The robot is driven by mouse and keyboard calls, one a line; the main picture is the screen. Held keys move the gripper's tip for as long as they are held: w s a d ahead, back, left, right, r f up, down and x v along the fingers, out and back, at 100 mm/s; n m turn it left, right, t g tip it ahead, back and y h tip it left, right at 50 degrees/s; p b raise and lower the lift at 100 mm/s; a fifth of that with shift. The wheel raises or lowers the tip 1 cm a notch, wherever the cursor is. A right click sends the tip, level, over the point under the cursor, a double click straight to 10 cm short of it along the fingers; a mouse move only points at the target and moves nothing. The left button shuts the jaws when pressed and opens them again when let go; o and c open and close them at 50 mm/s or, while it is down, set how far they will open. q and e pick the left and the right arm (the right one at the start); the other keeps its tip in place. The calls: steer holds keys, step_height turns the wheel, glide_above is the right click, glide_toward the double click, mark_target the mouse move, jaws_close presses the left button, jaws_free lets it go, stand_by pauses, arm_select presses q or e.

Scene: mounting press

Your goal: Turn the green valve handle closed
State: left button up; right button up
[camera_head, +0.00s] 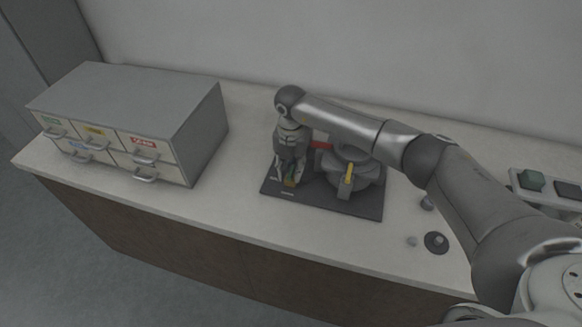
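The mounting press (365,178) stands on a dark base plate (335,203) on the counter. It has a round grey body with a yellow lever (348,178) at its front and a red part behind. My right gripper (289,172) points down over the left part of the plate. A small patch of green, likely the green valve handle (285,167), shows at its fingers, mostly hidden by them. Whether the fingers are closed on it is too small to tell. My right arm hides part of the press top. My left gripper is out of view.
A grey drawer cabinet (150,85) with labelled drawers stands on the left of the counter. Small round dark parts (436,242) lie right of the plate. A tray (520,183) with a green block sits far right. The counter between cabinet and plate is clear.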

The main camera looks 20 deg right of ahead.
mark_target(291, 171)
step_height(291, 171, up, 12)
stand_by(0.7)
stand_by(0.4)
